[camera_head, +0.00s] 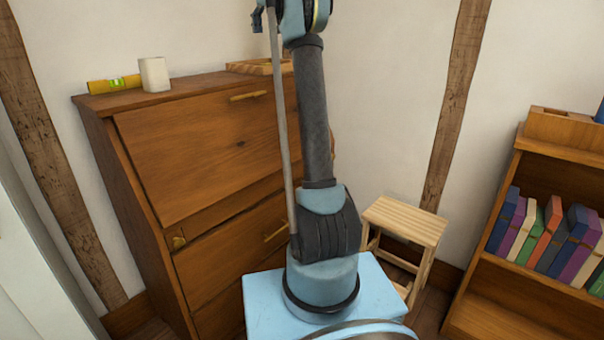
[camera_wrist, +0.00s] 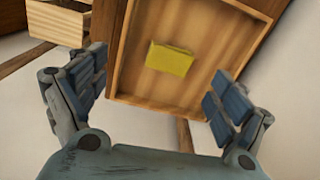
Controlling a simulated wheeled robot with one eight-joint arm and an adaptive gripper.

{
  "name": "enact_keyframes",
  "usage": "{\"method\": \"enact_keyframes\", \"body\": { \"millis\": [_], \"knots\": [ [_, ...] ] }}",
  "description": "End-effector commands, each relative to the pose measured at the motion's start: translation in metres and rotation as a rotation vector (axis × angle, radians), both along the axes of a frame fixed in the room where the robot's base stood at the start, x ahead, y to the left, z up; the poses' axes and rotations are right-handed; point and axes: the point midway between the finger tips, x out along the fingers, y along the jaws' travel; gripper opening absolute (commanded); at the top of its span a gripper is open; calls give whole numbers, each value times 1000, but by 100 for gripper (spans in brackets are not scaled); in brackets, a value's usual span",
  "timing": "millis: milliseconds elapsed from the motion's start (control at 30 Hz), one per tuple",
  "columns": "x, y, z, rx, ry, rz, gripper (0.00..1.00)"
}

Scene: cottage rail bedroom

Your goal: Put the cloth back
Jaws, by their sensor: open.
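My gripper (camera_wrist: 158,72) shows in the wrist view with its two fingers wide apart and nothing between them. Beyond the fingertips is a shallow wooden tray or box (camera_wrist: 211,30) with a raised pale rim. A small yellow, block-shaped thing (camera_wrist: 168,58) lies inside it, apart from my fingers. It may be the folded cloth, but I cannot tell for sure. In the head view my arm rises past the top edge, so my gripper is out of that picture.
A brown wooden bureau (camera_head: 200,150) carries a yellow spirit level (camera_head: 112,85), a white cup-like block (camera_head: 154,74) and a low wooden tray (camera_head: 250,67). A slatted stool (camera_head: 405,220) stands right of my arm. A bookcase (camera_head: 510,290) with several books is at the right.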

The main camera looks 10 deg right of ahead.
Motion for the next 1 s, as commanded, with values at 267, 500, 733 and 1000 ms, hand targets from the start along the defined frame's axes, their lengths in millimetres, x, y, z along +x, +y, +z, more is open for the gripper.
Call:
{"method": "enact_keyframes", "body": {
  "millis": [267, 500, 733, 1000],
  "knots": [
    [-69, 0, -14, -4, -27, 130, 91],
    [-134, 0, -42, -10, -49, 243, 91],
    [-202, 0, -84, -18, -72, 351, 91],
    [-284, -1, -150, -31, -95, 478, 91]
  ]
}}
